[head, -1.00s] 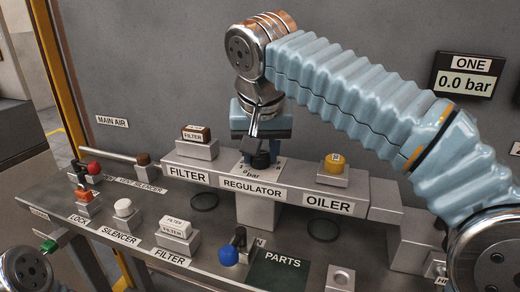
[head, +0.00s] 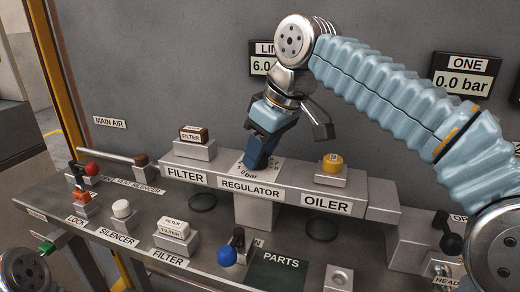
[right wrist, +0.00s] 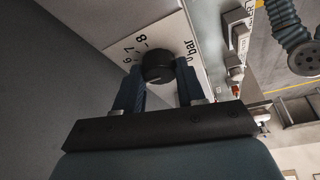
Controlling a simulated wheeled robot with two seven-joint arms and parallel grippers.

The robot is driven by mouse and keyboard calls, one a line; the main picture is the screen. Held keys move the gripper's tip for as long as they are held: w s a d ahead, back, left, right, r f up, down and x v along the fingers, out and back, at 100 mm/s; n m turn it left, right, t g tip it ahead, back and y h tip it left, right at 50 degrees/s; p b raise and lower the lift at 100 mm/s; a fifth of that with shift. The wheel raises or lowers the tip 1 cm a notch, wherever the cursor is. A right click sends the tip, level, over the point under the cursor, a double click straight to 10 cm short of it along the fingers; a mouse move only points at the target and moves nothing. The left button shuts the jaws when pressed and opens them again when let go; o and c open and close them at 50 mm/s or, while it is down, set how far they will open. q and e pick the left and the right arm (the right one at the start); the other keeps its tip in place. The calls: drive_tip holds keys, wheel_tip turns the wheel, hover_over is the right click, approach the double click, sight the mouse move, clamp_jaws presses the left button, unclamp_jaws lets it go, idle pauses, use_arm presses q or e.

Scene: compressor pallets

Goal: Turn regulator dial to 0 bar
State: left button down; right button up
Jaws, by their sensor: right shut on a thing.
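The regulator dial is a black round knob (right wrist: 157,66) on a white scale plate (right wrist: 128,42) in the right wrist view. Numbers 6, 7 and 8 and the word "bar" show around it, and the rest of the scale is hidden. My right gripper (right wrist: 159,74) is shut on the knob, one finger on each side. In the head view, my right gripper (head: 257,166) reaches down, tilted, onto the regulator plate (head: 270,168) and hides the knob. The line display (head: 260,66) is partly covered by my arm and shows "6.0". My left gripper is not in view.
Filter block (head: 195,148) and oiler block (head: 331,177) with a yellow cap flank the regulator. The "ONE" display (head: 464,82) reads 0.0 bar.

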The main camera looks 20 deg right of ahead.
drive_tip(key=n+g, duration=0.1)
drive_tip(key=n, duration=0.2)
drive_tip(key=n+g+y, duration=0.1)
drive_tip(key=n, duration=0.2)
drive_tip(key=shift+w+d+y, duration=0.15)
drive_tip(key=shift+w+y, duration=0.05)
drive_tip(key=shift+y, duration=0.1)
drive_tip(key=n+g, duration=0.1)
drive_tip(key=n, duration=0.1)
drive_tip(key=n+g, duration=0.1)
drive_tip(key=n, duration=0.2)
drive_tip(key=shift+w, duration=0.1)
drive_tip(key=shift+n, duration=0.4)
drive_tip(key=o, duration=1)
drive_tip(key=shift+o, duration=0.2)
